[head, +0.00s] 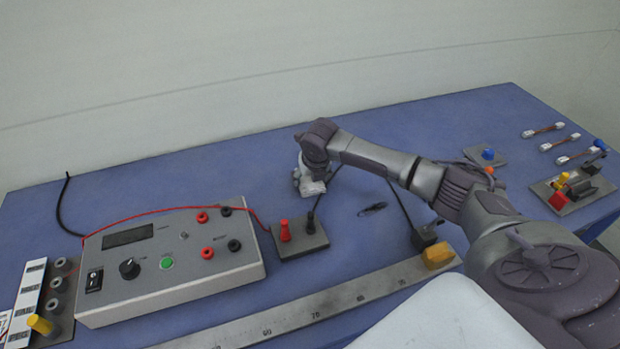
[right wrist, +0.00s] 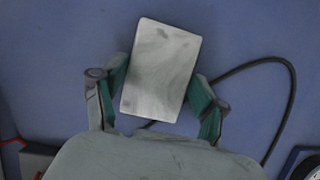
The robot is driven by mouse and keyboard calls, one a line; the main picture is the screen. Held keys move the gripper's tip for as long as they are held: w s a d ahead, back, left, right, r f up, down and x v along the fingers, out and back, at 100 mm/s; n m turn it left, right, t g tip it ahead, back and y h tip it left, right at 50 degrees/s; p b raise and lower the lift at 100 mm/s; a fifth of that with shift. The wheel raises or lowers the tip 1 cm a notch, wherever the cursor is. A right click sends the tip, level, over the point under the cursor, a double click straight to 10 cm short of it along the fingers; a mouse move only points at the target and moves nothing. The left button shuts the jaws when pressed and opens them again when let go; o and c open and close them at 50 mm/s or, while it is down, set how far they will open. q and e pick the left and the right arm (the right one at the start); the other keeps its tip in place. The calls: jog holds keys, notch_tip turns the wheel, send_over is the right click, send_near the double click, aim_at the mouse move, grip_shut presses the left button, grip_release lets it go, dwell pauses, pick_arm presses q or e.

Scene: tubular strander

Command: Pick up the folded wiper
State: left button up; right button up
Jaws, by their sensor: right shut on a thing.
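The folded wiper (right wrist: 162,72) is a flat grey-white rectangle with darker smudges, slightly tilted in the right wrist view. My right gripper (right wrist: 158,92) is shut on it, with one green-padded finger at each long side. In the head view my right gripper (head: 310,184) is over the blue table behind the red and black plug block, and a pale edge of the wiper (head: 313,188) shows under it. I cannot tell whether the wiper touches the table. My left gripper is not in view.
A grey meter box (head: 168,262) stands at the left, wired in red to the plug block (head: 301,242). A long ruler (head: 300,308) lies along the front with a yellow block (head: 437,256). Black cable loops near my gripper. Small connectors (head: 543,130) lie at the right.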

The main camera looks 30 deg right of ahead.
aim_at(310, 178)
jog(key=shift+w+r, duration=0.1)
jog(key=shift+r, duration=0.45)
notch_tip(310, 178, up, 3)
jog(key=shift+f+b, duration=0.1)
jog(key=shift+b, duration=0.5)
jog(key=s+d+r+b, duration=0.2)
jog(key=s+d+r, duration=0.3)
jog(key=s, duration=0.5)
jog(key=shift+s+d+r, duration=0.15)
jog(key=shift+d+r, duration=0.25)
jog(key=shift+r, duration=0.65)
